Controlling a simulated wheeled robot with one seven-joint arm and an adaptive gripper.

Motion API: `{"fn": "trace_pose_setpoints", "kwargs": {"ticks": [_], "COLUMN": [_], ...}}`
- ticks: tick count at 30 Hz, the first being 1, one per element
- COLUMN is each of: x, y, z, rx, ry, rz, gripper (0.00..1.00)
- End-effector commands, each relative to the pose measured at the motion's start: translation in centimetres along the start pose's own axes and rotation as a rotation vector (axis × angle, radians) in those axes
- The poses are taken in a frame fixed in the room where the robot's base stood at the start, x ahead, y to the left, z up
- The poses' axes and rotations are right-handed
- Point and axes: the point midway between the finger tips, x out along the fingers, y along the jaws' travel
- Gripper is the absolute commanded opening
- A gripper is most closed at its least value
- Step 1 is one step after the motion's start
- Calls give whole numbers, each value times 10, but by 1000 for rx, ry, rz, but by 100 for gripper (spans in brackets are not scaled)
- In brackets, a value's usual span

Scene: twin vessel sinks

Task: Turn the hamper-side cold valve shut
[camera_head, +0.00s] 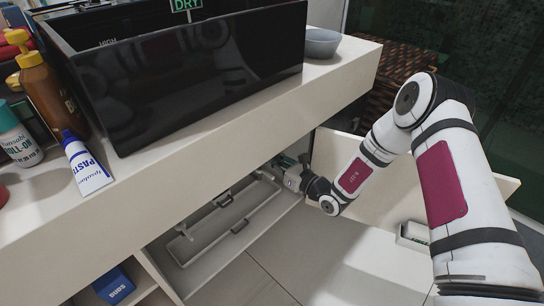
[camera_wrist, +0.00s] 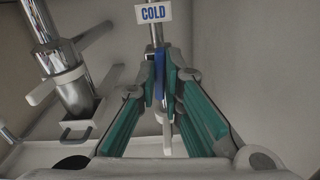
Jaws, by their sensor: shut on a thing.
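The cold valve's blue handle (camera_wrist: 159,80) stands upright in the wrist view, between the green finger pads. It lies along the chrome pipe behind it, under a white tag marked COLD (camera_wrist: 153,13). My gripper (camera_wrist: 162,72) is shut on the blue handle. In the head view my gripper (camera_head: 284,166) reaches into the open cabinet below the counter, on the right side. The handle is hidden there by the counter and my gripper. The valve body is mostly hidden behind the fingers in the wrist view.
A chrome drain pipe (camera_wrist: 65,72) stands left of my gripper. A tray (camera_head: 222,222) lies on the cabinet floor. The open cabinet door (camera_head: 385,180) is beside my arm. A wicker hamper (camera_head: 405,65) stands beyond the counter's right end. A black sink (camera_head: 190,80) sits above.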

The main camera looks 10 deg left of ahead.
Motion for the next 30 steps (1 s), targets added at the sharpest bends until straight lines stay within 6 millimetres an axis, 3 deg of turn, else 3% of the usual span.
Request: {"fn": "trace_pose_setpoints", "kwargs": {"ticks": [30], "x": [1], "y": [-6], "z": [1], "rx": [936], "ry": [-6], "rz": [-3], "gripper": [0]}}
